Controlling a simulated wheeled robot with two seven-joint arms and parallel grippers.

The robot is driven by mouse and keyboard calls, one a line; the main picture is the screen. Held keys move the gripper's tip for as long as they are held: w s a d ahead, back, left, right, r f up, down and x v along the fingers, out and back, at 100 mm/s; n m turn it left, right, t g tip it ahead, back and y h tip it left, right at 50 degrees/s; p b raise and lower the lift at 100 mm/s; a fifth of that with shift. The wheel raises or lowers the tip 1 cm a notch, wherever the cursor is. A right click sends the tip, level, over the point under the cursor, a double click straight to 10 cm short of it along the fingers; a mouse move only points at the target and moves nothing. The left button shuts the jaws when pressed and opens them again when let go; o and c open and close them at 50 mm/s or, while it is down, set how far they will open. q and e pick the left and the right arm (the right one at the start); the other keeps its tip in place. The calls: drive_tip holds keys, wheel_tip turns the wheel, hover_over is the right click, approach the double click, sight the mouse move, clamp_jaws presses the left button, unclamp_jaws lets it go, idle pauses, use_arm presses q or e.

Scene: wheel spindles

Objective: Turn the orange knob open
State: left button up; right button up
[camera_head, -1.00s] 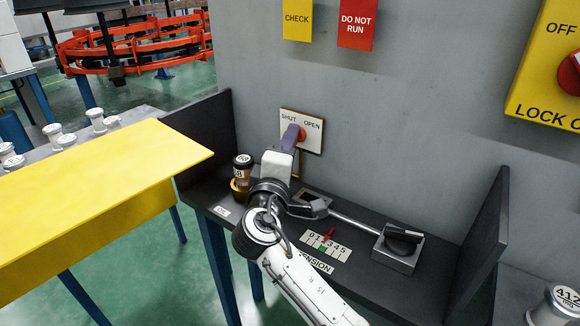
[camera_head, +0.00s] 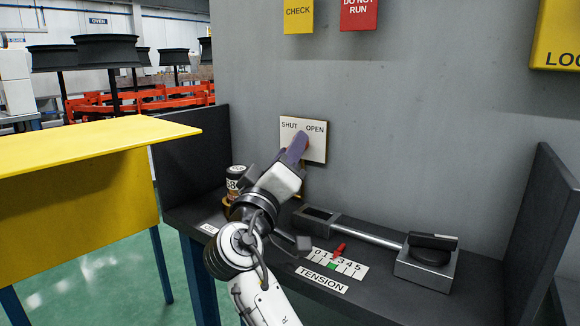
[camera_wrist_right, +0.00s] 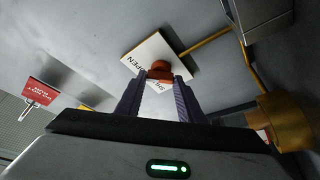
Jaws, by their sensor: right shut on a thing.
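The white plate (camera_head: 317,149) marked SHUT at left and OPEN at right is fixed to the grey wall. In the head view my right gripper (camera_head: 298,147) reaches up to the plate, and its purple fingers hide the knob. In the right wrist view the orange knob (camera_wrist_right: 160,70) stands out from the plate (camera_wrist_right: 143,53), between the tips of my right gripper (camera_wrist_right: 160,79). The fingers are shut on the knob. The knob's exact angle is hard to tell. My left gripper is not in view.
Below the plate is a dark shelf (camera_head: 385,290) with a labelled canister (camera_head: 236,180), a TENSION scale (camera_head: 338,264) and a metal block with a black handle (camera_head: 428,262). A yellow table (camera_head: 80,145) stands at left. Dark side panels (camera_head: 540,225) bound the shelf.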

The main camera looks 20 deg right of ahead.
idle(0.4)
drive_tip(key=o, duration=1.1)
drive_tip(key=shift+c, duration=0.2)
drive_tip(key=v, duration=0.7)
drive_tip(key=shift+s+a, duration=0.2)
drive_tip(key=shift+f, duration=0.1)
